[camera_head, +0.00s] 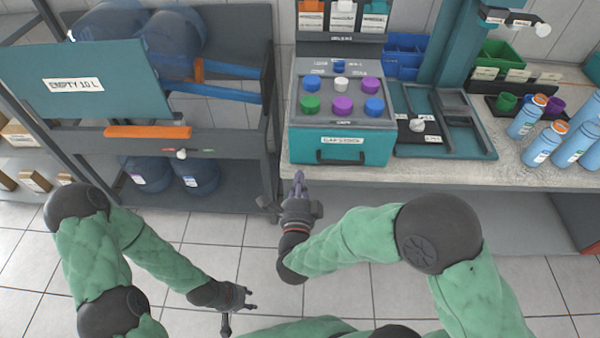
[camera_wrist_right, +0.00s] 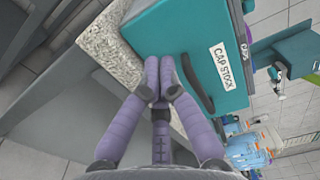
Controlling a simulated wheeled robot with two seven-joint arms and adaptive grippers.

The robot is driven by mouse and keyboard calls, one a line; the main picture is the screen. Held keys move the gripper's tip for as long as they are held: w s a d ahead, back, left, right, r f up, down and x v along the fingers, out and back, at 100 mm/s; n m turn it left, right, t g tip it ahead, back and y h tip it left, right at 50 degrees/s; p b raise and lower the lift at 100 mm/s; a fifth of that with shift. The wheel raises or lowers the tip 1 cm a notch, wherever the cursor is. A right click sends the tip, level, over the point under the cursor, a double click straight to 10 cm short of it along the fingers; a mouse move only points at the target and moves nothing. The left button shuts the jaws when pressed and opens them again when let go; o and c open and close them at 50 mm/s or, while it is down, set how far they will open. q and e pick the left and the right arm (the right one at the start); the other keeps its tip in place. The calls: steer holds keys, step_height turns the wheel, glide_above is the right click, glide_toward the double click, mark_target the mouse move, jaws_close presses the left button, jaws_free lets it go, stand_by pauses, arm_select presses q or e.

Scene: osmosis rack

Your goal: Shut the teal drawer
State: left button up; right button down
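The teal drawer (camera_head: 378,150) has a "CAP STOCK" label and a dark bar handle on its front, at the counter's front edge in the head view. Its front also shows large in the right wrist view (camera_wrist_right: 205,40). How far it stands out is hard to tell. My right gripper (camera_head: 299,177) is just in front of the drawer's left part. In the right wrist view its fingertips (camera_wrist_right: 160,62) are together, empty, at the drawer front's edge beside the handle; contact is unclear. My left gripper (camera_head: 250,299) is low over the floor, fingers apart and empty, away from the drawer.
Several coloured caps sit on the grey panel (camera_head: 325,119) above the drawer front. A rack (camera_head: 225,143) with large blue bottles stands left. Right on the counter (camera_head: 470,172) are a dark tray (camera_head: 453,140) and several light blue bottles (camera_head: 543,146). Floor in front is clear.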

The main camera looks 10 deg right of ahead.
steer(key=p+v, duration=0.2)
steer(key=v, duration=0.5)
steer(key=shift+s, duration=0.2)
